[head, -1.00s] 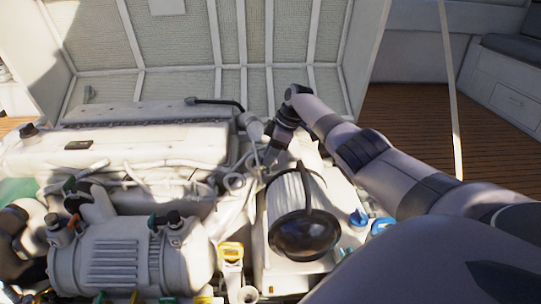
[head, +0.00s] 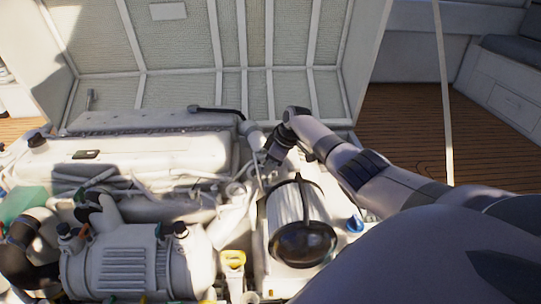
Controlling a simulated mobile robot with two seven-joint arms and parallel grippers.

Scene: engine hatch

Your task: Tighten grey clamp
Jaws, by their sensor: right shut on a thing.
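My right gripper (head: 268,166) reaches in from the right, past the far side of the white ribbed filter, to the pipes at the engine's right end. It is shut on a small part there, which appears to be the grey clamp. The clamp is too small and too hidden by the gripper to make out its shape or how tight it is. A pale hose (head: 236,190) runs just left of the gripper. My left gripper is not in view.
The white ribbed filter (head: 287,205) with its dark rounded end stands just in front of my right wrist. The engine block (head: 130,150) fills the left. A cylindrical unit (head: 120,268), a yellow-topped part (head: 232,260) and a blue cap (head: 354,224) are nearer. The raised hatch (head: 200,55) stands behind.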

